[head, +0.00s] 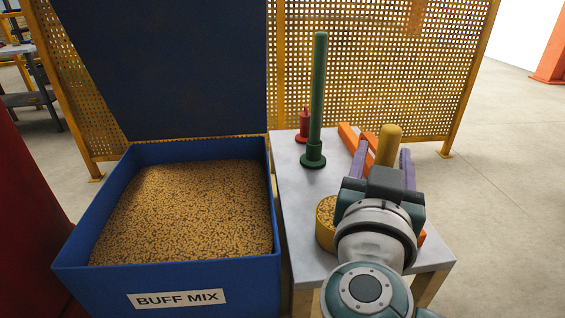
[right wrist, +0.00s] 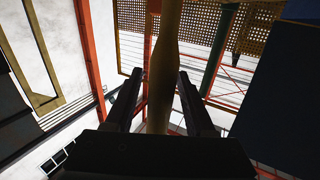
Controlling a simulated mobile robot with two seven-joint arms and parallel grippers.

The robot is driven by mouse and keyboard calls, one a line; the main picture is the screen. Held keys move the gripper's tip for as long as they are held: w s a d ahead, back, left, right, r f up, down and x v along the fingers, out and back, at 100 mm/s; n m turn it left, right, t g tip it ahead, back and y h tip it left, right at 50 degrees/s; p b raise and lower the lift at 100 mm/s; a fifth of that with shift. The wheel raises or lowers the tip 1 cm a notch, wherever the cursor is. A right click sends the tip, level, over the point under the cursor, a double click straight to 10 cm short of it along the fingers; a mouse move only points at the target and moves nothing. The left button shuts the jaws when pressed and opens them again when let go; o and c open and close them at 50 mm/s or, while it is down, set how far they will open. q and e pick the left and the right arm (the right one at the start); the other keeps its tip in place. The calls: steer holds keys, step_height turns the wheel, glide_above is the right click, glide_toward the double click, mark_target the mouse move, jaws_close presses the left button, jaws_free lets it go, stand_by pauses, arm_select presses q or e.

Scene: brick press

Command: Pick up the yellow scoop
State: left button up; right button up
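A yellow handle (head: 389,143), which looks like the scoop's, rises above the right part of the table in the head view. A round yellow piece (head: 325,222) with a grainy top sits on the table left of my wrist; my wrist hides whether it joins the handle. My right gripper (head: 382,154) is open, its fingers on either side of the handle with gaps showing. In the right wrist view, the yellow handle (right wrist: 163,60) stands between the fingers of the right gripper (right wrist: 158,76). My left gripper is not in view.
The grey-white table (head: 297,222) carries a tall green post (head: 318,95), a small red piece (head: 304,124) and orange bars (head: 347,136). A blue bin (head: 205,287) labelled BUFF MIX, full of grains, stands at left. A yellow mesh fence (head: 350,70) is behind.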

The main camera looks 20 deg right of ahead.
jaws_close()
steer(key=shift+r, duration=0.2)
stand_by(0.6)
steer(key=shift+r+p, duration=0.9)
steer(key=shift+r, duration=0.5)
step_height(320, 180, up, 17)
steer(key=p, duration=0.8)
glide_above(389, 137)
steer(key=x, duration=0.4)
steer(key=shift+d+f, duration=0.15)
